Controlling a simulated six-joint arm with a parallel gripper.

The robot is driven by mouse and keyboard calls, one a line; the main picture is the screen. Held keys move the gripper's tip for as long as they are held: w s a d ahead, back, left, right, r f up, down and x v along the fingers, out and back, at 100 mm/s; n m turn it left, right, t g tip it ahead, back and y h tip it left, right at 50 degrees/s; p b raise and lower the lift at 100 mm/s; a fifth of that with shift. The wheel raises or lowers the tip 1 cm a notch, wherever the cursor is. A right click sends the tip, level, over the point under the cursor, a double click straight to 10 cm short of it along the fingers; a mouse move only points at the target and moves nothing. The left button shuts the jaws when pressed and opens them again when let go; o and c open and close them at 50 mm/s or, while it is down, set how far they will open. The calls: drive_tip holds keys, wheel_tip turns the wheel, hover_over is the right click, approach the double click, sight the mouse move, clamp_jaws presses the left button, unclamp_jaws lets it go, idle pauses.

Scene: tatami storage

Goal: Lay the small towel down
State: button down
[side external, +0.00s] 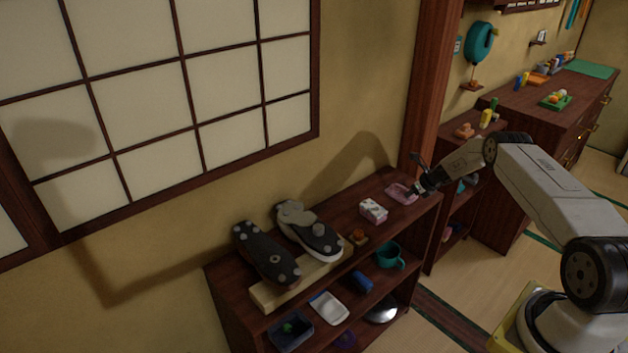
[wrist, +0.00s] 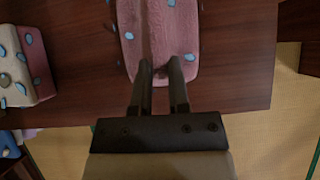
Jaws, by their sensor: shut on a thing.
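The small towel (wrist: 172,32) is pink with light blue spots. In the wrist view it lies at the top middle, over the dark wooden shelf top, with a raised fold along its middle. My gripper (wrist: 160,68) is shut on the towel's near end, its two dark fingers close together around the fold. In the side external view the towel (side external: 400,194) is at the right end of the shelf top, with my gripper (side external: 415,187) at its right edge. The fingertips are partly hidden by the cloth.
A spotted pink-and-white box (side external: 373,211) stands left of the towel on the shelf unit (side external: 345,212). Two dark shoe-like objects (side external: 266,254) rest on a pale block farther left. A teal mug (side external: 389,256) is on the lower shelf. The wooden post (side external: 432,90) rises behind.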

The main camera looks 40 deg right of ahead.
drive_tip(key=c, duration=0.5)
unclamp_jaws()
drive_tip(key=shift+s, duration=0.1)
drive_tip(key=shift+v, duration=3.8)
drive_tip(key=shift+r, duration=0.1)
drive_tip(key=s+a+r+n+g, duration=0.1)
drive_tip(key=a+r+n, duration=0.3)
drive_tip(key=a+n, duration=0.3)
drive_tip(key=a+r+n+g+y, duration=0.1)
drive_tip(key=a+r+n, duration=0.4)
drive_tip(key=a, duration=0.4)
drive_tip(key=s+a+r+n+g, duration=0.1)
drive_tip(key=a+r+n, duration=0.35)
drive_tip(key=a, duration=0.35)
drive_tip(key=s+a+r+n, duration=0.1)
drive_tip(key=s+a+n, duration=0.4)
drive_tip(key=n, duration=0.1)
drive_tip(key=s+a+r+n+g, duration=0.1)
drive_tip(key=s+a+r+n, duration=0.1)
drive_tip(key=s+a+n, duration=0.4)
drive_tip(key=s+a+r+n, duration=0.2)
drive_tip(key=s+a+n, duration=0.3)
drive_tip(key=n, duration=0.3)
drive_tip(key=shift+s+a+r+h, duration=0.1)
drive_tip(key=shift+s+h, duration=0.1)
drive_tip(key=shift+s, duration=0.2)
drive_tip(key=shift+s+a+r+h, duration=0.1)
drive_tip(key=shift+s+r+h, duration=0.1)
drive_tip(key=shift+s, duration=0.15)
